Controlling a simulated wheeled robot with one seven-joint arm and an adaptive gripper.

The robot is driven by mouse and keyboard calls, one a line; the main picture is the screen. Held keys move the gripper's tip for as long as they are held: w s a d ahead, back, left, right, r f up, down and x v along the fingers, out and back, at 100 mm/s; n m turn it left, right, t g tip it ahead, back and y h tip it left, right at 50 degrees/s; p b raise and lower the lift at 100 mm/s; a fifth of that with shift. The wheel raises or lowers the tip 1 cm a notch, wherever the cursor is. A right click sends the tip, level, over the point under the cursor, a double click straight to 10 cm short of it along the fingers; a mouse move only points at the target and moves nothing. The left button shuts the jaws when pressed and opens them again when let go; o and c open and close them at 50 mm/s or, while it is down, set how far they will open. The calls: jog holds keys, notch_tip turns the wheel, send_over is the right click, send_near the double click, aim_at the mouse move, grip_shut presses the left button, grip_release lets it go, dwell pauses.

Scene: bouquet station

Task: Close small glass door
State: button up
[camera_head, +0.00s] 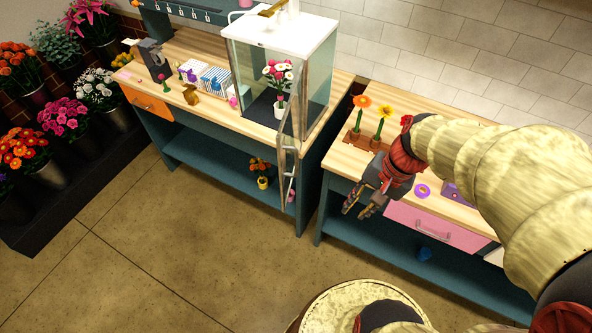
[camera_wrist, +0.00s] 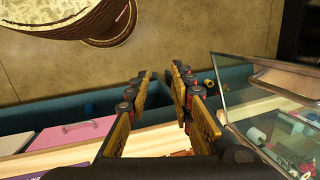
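The small glass door (camera_head: 286,165) stands open, swung out from the front of the white-topped glass case (camera_head: 277,31). In the head view it is nearly edge-on and reaches past the table's front edge. In the wrist view the clear door panel (camera_wrist: 250,85) is at the right. A potted bouquet of pink and white flowers (camera_head: 280,76) stands inside the case. My gripper (camera_head: 356,209) is to the right of the door, apart from it, in front of the right-hand table. In the wrist view my gripper (camera_wrist: 161,72) is open, with nothing between its fingers.
A potted orange flower (camera_head: 262,173) stands on the lower shelf. Open floor (camera_head: 180,250) lies in front.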

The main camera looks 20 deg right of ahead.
jog(key=w+m+y, duration=0.1)
jog(key=m, duration=0.1)
jog(key=w+m+y+p, duration=0.1)
jog(key=m, duration=0.2)
jog(key=w+f+m+t+y+p, duration=0.1)
jog(key=w+m, duration=0.1)
jog(key=m, duration=0.1)
jog(key=shift+a+y, duration=0.15)
jog(key=shift+y, duration=0.25)
jog(key=c, duration=0.4)
jog(key=w+m, duration=0.1)
jog(key=w+a+r+m+t, duration=0.1)
jog(key=w+m, duration=0.1)
jog(key=w+m+t+y, duration=0.1)
jog(key=w+m, duration=0.1)
jog(key=shift+w+a+r, duration=0.1)
jog(key=shift+a+r, duration=0.05)
jog(key=shift+r, duration=0.2)
grip_shut()
jog(key=w+a+f+b, duration=0.1)
jog(key=w+a+f, duration=0.1)
jog(key=a, duration=0.3)
jog(key=w+a+f+m, duration=0.1)
jog(key=w+a+f, duration=0.2)
jog(key=a+f, duration=0.2)
jog(key=shift+b, duration=0.35)
jog(key=shift+w, duration=0.15)
